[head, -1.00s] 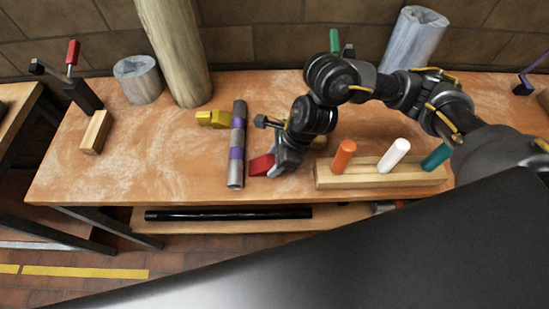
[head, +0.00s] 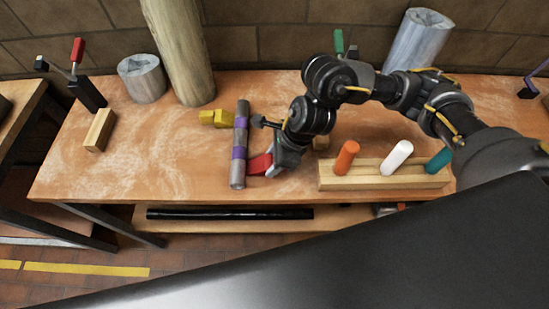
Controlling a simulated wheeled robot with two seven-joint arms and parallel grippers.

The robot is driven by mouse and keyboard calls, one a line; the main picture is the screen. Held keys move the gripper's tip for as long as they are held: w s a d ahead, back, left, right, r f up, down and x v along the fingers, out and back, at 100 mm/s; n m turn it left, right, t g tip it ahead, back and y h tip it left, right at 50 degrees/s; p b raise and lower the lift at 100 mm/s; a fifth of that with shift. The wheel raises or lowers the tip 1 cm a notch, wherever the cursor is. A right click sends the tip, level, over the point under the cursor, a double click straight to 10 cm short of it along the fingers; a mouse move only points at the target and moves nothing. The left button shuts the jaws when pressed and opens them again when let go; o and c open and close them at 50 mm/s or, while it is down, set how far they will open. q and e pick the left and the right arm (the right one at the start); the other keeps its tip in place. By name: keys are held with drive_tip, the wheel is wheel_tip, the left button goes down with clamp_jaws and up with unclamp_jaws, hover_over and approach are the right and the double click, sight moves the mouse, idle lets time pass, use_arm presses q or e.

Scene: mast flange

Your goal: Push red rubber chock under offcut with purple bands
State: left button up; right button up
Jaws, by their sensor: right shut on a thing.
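The offcut with purple bands (head: 239,145) is a grey rod lying on the bench, pointing from back to front. The red rubber chock (head: 259,165) is at its right side near the front end, against or very close to the rod. Whether its tip is under the rod cannot be told. My right gripper (head: 272,168) is shut on the chock from the right and hides part of it. A yellow piece (head: 215,118) lies against the left side of the rod near its back end. My left gripper is not in view.
A wooden rack (head: 384,177) with orange, white and green pegs stands right of my gripper. A clamp with a red handle (head: 85,90) and a wood block (head: 100,130) are at the left. Pipes stand along the wall.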

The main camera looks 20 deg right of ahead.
drive_tip(key=shift+w+a, duration=0.15)
drive_tip(key=shift+a, duration=0.35)
drive_tip(key=o, duration=1.1)
drive_tip(key=v, duration=1)
drive_tip(key=shift+d+r+b, duration=0.15)
drive_tip(key=shift+r+b, duration=0.15)
drive_tip(key=shift+r, duration=0.05)
